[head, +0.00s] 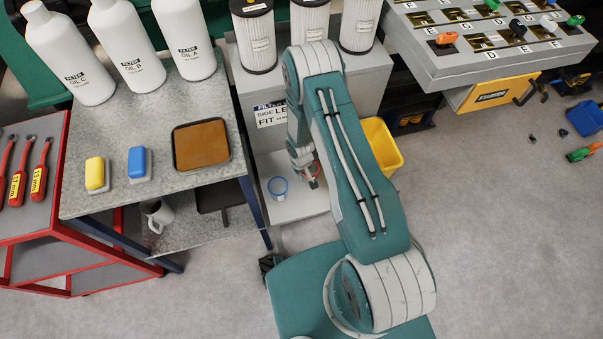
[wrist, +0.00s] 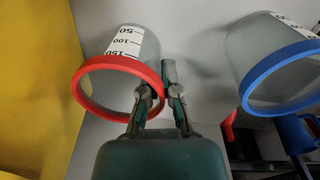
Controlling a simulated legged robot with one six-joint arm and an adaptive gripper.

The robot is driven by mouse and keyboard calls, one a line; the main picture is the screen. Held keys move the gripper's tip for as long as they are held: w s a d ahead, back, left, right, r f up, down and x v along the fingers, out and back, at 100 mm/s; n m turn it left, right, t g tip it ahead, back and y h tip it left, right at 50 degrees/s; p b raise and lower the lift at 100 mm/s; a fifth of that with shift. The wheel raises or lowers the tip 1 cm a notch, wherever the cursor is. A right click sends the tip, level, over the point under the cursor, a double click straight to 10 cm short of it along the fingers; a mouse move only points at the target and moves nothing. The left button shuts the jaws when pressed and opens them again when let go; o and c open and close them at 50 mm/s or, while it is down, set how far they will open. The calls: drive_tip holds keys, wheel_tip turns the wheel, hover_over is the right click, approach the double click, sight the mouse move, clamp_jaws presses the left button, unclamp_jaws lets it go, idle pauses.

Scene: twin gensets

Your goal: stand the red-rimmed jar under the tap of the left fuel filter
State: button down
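The red-rimmed jar (wrist: 118,78) is clear, with a printed scale, and fills the left middle of the wrist view. My gripper (wrist: 160,84) has its fingers close together at the right side of the red rim, one on each side of the wall, and looks shut on it. In the head view the red rim (head: 314,169) shows partly beside my gripper (head: 312,180), largely hidden by my arm. I cannot tell whether the jar is lifted. The left fuel filter's tap cannot be made out in either view.
A blue-rimmed jar (head: 278,187) stands on the grey ledge, close by; it also shows in the wrist view (wrist: 285,72). A yellow bin (head: 383,146) is to the right. Pleated filters (head: 255,38) stand on the cabinet above. A metal bench (head: 110,125) is left.

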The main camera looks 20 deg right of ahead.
drive_tip(key=c, duration=0.8)
unclamp_jaws()
drive_tip(key=shift+d+f, duration=0.1)
drive_tip(key=shift+d, duration=0.3)
